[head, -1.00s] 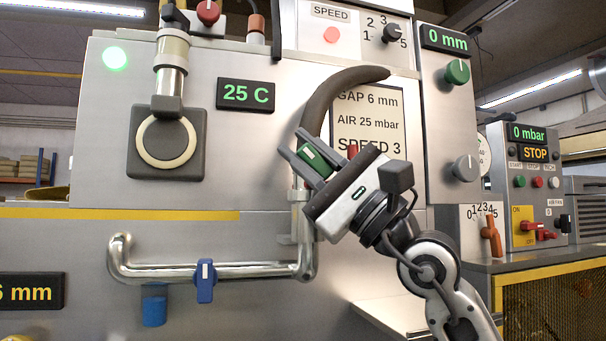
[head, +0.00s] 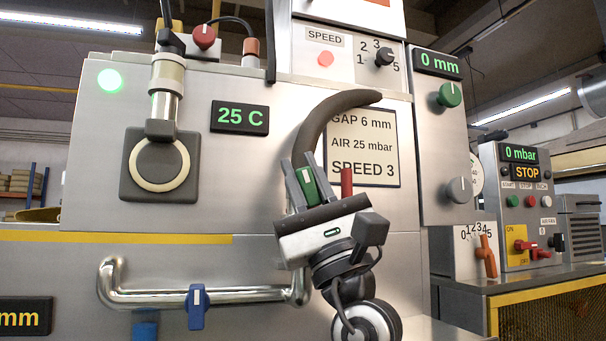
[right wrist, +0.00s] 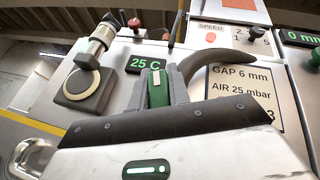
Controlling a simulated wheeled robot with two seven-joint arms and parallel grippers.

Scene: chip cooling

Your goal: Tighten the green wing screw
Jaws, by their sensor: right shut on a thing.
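The green wing screw (head: 309,187) has a white mark on its face. It sits between the fingers of my right gripper (head: 305,185), which is shut on it. In the right wrist view the green wing (right wrist: 157,88) stands between the two grey fingers. The screw is at the lower end of a dark curved hose (head: 318,125), in front of the steel machine panel. The gripper hides the screw's base and the pipe just below it. My left gripper is not in view.
A red handle (head: 346,183) stands close to the right of the gripper. A steel pipe (head: 150,298) with a blue wing handle (head: 197,307) runs at lower left. A settings sign (head: 375,150) is behind the hose. Control knobs and a stop panel (head: 525,173) are at right.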

